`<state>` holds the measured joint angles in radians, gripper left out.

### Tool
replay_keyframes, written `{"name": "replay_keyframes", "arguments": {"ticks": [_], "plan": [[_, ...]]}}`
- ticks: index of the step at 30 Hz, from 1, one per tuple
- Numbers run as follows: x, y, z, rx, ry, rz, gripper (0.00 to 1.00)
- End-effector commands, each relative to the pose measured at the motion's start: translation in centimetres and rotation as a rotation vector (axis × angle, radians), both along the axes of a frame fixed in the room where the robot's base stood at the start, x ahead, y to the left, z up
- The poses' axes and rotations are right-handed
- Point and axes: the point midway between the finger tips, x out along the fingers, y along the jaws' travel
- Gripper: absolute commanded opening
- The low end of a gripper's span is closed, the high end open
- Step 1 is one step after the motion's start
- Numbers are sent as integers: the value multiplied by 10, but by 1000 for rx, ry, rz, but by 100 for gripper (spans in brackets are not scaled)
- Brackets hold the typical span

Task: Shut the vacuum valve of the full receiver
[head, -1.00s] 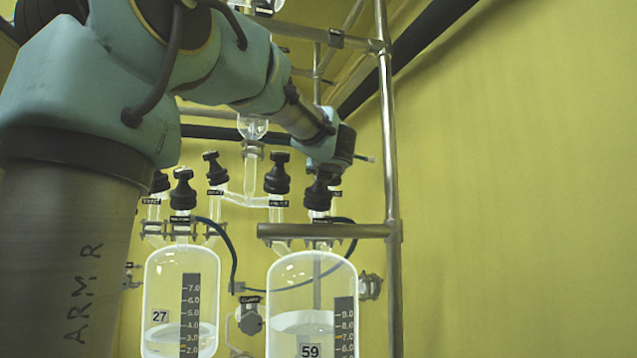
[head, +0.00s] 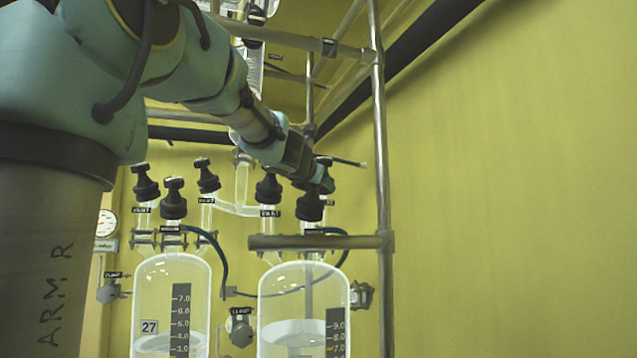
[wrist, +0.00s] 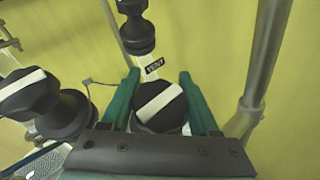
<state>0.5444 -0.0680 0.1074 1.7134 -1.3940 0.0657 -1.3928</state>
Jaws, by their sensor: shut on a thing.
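The right glass receiver (head: 275,318), numbered 59 a second ago, holds pale liquid up to about the 9 mark. The left receiver (head: 150,290), numbered 27, is filled much lower, between the 3 and 4 marks. My gripper (wrist: 160,102) is shut on a black valve knob (wrist: 158,108), one finger on each side. The knob's white bar lies diagonally in the wrist view. In the head view this knob (head: 309,207) stands over the right receiver, with my wrist above it; the small label below it is not readable and the fingers are mostly hidden.
A black knob labelled VENT (wrist: 136,30) stands just beyond the held one, and another black knob (wrist: 35,98) stands to its left. A steel upright (head: 380,160) and a horizontal rail (head: 320,242) frame the right receiver. Blue hoses run behind.

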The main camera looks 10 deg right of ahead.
Motion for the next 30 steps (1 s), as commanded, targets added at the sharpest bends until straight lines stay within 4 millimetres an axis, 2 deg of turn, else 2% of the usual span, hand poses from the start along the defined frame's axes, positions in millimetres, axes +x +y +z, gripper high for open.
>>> {"name": "replay_keyframes", "arguments": {"ticks": [10, 11, 18, 30], "plan": [[0, 0, 0, 0, -1, -1, 6], [0, 0, 0, 0, -1, -1, 65], [0, 0, 0, 0, 0, -1, 92], [1, 0, 1, 0, 0, -1, 92]]}}
